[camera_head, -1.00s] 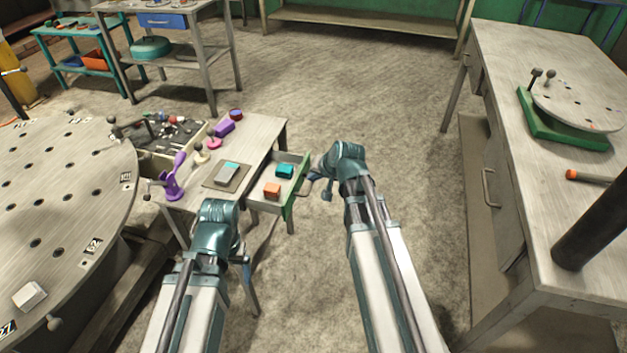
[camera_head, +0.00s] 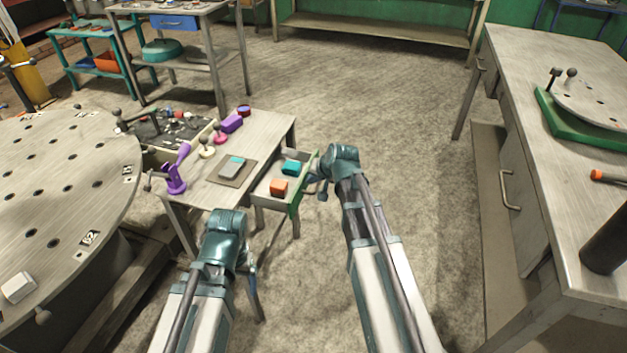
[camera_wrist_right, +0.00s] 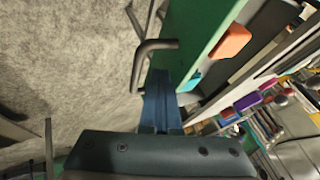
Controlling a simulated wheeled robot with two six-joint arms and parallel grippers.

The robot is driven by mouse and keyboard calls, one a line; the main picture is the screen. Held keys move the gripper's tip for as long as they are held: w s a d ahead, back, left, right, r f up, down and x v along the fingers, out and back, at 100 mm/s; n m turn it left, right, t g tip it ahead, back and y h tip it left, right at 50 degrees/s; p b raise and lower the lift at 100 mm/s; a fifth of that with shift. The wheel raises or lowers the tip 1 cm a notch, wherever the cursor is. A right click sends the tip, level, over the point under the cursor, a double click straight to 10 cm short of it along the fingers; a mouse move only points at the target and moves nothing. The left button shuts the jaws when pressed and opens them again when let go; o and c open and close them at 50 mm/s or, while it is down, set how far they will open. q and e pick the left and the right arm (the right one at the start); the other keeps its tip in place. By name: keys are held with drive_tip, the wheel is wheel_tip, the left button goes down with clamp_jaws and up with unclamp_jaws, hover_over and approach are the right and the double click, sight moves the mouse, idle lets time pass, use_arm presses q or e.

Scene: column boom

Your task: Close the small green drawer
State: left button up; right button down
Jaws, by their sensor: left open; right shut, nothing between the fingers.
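The small green drawer (camera_head: 297,197) stands pulled out from the right side of the small table in the head view. An orange block (camera_head: 279,187) and a teal block (camera_head: 291,168) lie inside it. My right gripper (camera_head: 316,187) is shut and empty, just outside the drawer front. In the right wrist view its blue fingers (camera_wrist_right: 161,98) reach the green drawer front (camera_wrist_right: 193,38), beside the grey bar handle (camera_wrist_right: 150,58); whether they touch is unclear. My left gripper (camera_head: 254,280) is open, low in front of the table, its fingertips mostly hidden behind its wrist.
The small table (camera_head: 262,135) carries a grey-teal block on a plate (camera_head: 231,169), a purple clamp (camera_head: 175,178) and several small items. A round perforated table (camera_head: 60,185) is at left. A workbench (camera_head: 540,200) stands at right. Floor beyond the drawer is clear.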

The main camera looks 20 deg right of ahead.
drive_tip(key=w+a, duration=0.2)
drive_tip(key=a, duration=0.1)
drive_tip(key=w+a, duration=0.2)
drive_tip(key=a, duration=0.2)
drive_tip(key=w+a, duration=0.3)
drive_tip(key=shift+w+a, duration=0.1)
drive_tip(key=shift+a, duration=0.1)
drive_tip(key=shift+w+a, duration=0.1)
drive_tip(key=shift+a, duration=0.2)
drive_tip(key=shift+r, duration=0.15)
drive_tip(key=shift+r+p, duration=0.4)
drive_tip(key=shift+p, duration=0.15)
drive_tip(key=p+v, duration=0.3)
drive_tip(key=v, duration=0.1)
drive_tip(key=p+v, duration=0.3)
drive_tip(key=v, duration=0.2)
drive_tip(key=shift+s+d+f+p, duration=0.15)
drive_tip(key=shift+s+f+p, duration=0.1)
drive_tip(key=shift+p, duration=0.15)
drive_tip(key=shift+s+d+r, duration=0.15)
drive_tip(key=shift+s, duration=0.05)
